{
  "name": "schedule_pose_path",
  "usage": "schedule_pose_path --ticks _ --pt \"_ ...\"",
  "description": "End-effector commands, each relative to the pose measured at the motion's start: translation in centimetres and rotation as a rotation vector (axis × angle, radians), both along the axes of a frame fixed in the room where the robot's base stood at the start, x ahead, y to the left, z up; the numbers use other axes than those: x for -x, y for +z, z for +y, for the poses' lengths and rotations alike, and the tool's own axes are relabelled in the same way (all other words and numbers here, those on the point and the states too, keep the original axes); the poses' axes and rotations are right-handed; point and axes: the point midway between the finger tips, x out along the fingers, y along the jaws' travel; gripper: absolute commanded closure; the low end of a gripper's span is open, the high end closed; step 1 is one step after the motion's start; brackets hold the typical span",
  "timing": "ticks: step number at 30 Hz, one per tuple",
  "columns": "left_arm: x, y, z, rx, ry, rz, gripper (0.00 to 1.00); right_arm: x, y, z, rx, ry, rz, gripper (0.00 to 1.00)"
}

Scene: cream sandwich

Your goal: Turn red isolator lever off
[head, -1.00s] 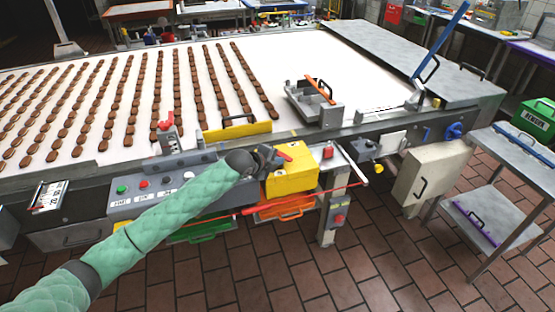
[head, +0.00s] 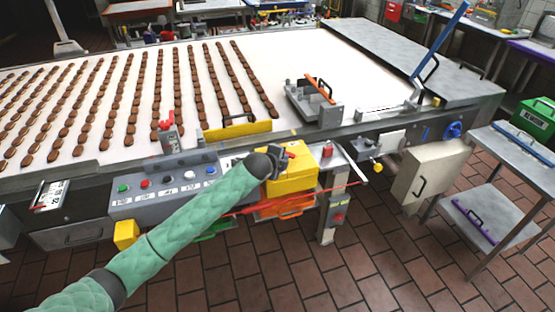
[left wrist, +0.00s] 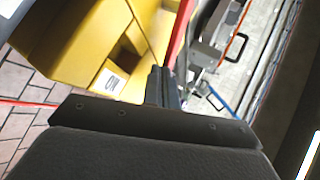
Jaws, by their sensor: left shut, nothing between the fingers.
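The yellow isolator box (head: 293,181) stands at the front edge of the conveyor machine, right of the button panel. In the left wrist view the yellow box (left wrist: 85,40) fills the upper left, with a white label reading ON or similar. A red bar, seemingly the lever (left wrist: 181,32), stands just beyond my fingertips. I cannot tell whether they touch it. My left gripper (head: 280,158) is at the top of the box and hides most of the lever in the head view. Its fingers (left wrist: 163,85) are together and empty. My right gripper is out of view.
A grey button panel (head: 170,197) lies left of the box. An orange bin (head: 285,210) is below. Tiled floor at the front is free.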

Motion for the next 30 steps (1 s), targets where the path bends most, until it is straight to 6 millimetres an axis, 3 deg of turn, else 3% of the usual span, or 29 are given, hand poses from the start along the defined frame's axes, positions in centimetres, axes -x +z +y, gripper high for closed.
schedule_pose_path --ticks 4,12,21,30 --pt "-0.5 0.1 -1.1 0.003 0.117 0.000 1.00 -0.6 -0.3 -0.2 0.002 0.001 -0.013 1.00" --pt "-2.0 0.0 -2.6 0.002 0.370 0.001 1.00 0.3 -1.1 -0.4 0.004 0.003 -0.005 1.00" --pt "-3.8 0.0 -3.5 0.001 0.619 0.002 1.00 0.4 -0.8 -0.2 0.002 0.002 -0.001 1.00" --pt "-5.0 0.0 -3.7 -0.001 0.695 0.001 1.00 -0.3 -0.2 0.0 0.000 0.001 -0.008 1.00"
